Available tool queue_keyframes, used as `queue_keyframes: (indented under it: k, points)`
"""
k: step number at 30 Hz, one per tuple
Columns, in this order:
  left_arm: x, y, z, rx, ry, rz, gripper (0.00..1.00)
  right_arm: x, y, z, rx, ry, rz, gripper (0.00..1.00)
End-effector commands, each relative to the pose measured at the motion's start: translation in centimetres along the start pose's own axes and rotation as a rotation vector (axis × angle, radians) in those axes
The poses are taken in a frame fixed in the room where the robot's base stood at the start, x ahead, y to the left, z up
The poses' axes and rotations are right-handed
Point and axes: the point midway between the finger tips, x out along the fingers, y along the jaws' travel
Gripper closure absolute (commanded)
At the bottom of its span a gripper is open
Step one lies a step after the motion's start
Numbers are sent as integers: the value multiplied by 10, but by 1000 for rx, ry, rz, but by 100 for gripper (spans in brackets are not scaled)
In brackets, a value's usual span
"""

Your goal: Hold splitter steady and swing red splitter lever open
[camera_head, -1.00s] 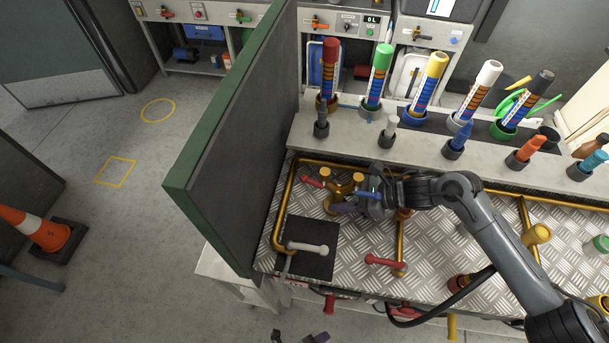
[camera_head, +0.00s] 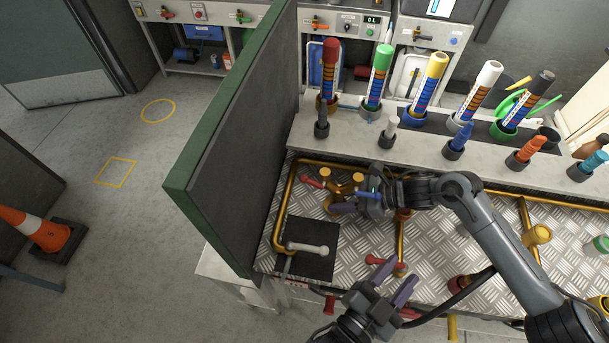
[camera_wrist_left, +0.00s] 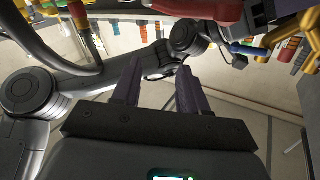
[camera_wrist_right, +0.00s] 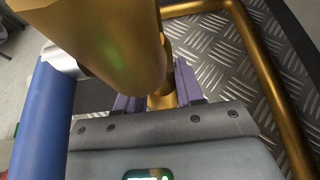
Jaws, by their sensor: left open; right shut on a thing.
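The brass splitter (camera_head: 342,178) stands upright at the left end of the metal-plated bench, with a red lever (camera_head: 312,182) on its left and a blue lever (camera_head: 368,195) on its right. My right gripper (camera_head: 338,207) is shut on the splitter from the right. In the right wrist view, the splitter's brass body (camera_wrist_right: 110,40) fills the upper part between the purple fingers, with the blue lever (camera_wrist_right: 42,120) at left. The red lever is not clear there. My left gripper (camera_head: 402,283) is open and empty near the bench's front edge, to the lower right of the splitter.
Another red-handled valve (camera_head: 384,262) sits just above my left gripper. A grey handle (camera_head: 308,248) lies over a dark square plate in front of the splitter. A green-edged partition (camera_head: 235,150) rises close on the left. My right arm (camera_head: 490,230) crosses the bench.

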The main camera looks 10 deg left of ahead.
Motion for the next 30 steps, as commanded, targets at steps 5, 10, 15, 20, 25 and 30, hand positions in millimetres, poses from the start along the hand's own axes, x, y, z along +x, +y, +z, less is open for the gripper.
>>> queue_keyframes:
  k: [5,10,15,20,25,30]
  points:
    - [3,-80,-53,-160,170,-141,57,0,0,0,0,0,0,80]
    - [-4,-133,-93,-285,310,-217,57,0,0,0,0,0,0,80]
    - [-24,-178,-97,-455,356,-294,57,0,0,0,0,0,0,80]
    - [-41,-190,-60,-568,263,-356,57,0,0,0,0,-1,0,80]
    - [-60,-200,-24,-674,172,-421,57,0,0,0,0,0,0,80]
    - [-78,-206,4,-761,100,-477,57,0,0,0,0,0,0,80]
